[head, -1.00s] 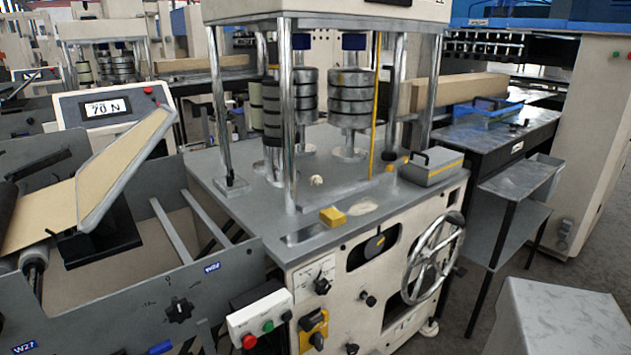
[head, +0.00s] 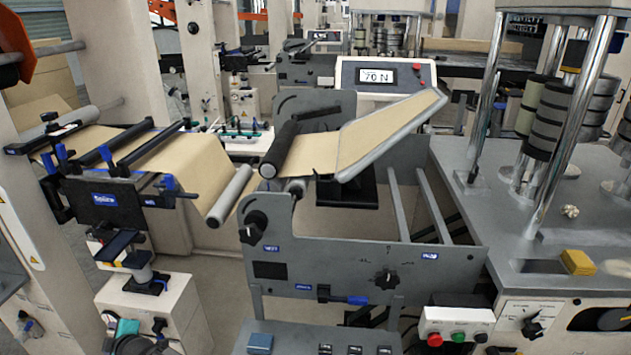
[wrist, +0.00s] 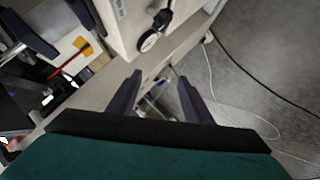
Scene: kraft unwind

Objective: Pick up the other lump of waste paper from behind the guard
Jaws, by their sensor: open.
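A small crumpled pale lump (head: 570,211), which looks like waste paper, lies on the grey table top (head: 515,235) of the machine at the right of the head view. It lies close behind a slanting chrome post. I see no second lump. A guard around it cannot be made out clearly. My gripper (wrist: 160,85) shows in the wrist view with its two dark fingers apart and nothing between them. It points down past a pale machine side towards the grey floor, and no paper shows in that view.
A yellow block (head: 578,262) sits near the table's front edge. Stacked ring weights (head: 555,125) and chrome posts (head: 487,90) crowd the table. A slanted plate (head: 390,135) and rollers stand to its left. A dark cable (wrist: 255,82) lies on the floor in the wrist view.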

